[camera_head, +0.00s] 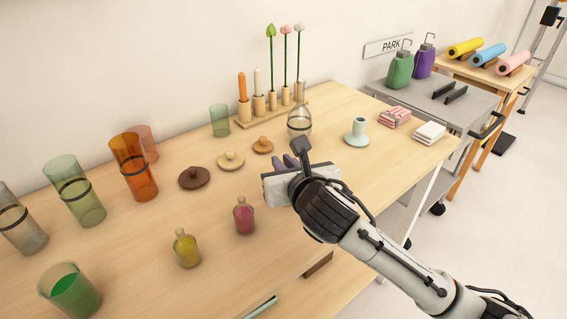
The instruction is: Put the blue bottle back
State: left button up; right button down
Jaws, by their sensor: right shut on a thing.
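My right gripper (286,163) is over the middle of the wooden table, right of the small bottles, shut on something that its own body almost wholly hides. Only a dark bluish-purple bit shows at its far side; I cannot tell bottle from finger there. No blue bottle stands plainly in view elsewhere. A small yellow bottle (187,249) and a small magenta bottle (244,216) stand upright at the table's front, left of the gripper. My left gripper is not in view.
On the table (140,283) stand several coloured glasses at left, three round lids, a clear flask (299,123) behind the gripper, a candle and flower rack (272,108), a pale blue-green candlestick (357,132) and folded cloths (394,118). A grey cart (440,106) is at right.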

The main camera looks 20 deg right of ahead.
jog(key=c, duration=1.8)
grip_release()
jog(key=shift+f, duration=0.15)
jog(key=shift+s+r, duration=0.15)
jog(key=shift+r, duration=0.15)
jog(key=p+v, duration=0.1)
jog(key=v, duration=1)
jog(key=shift+s, duration=0.35)
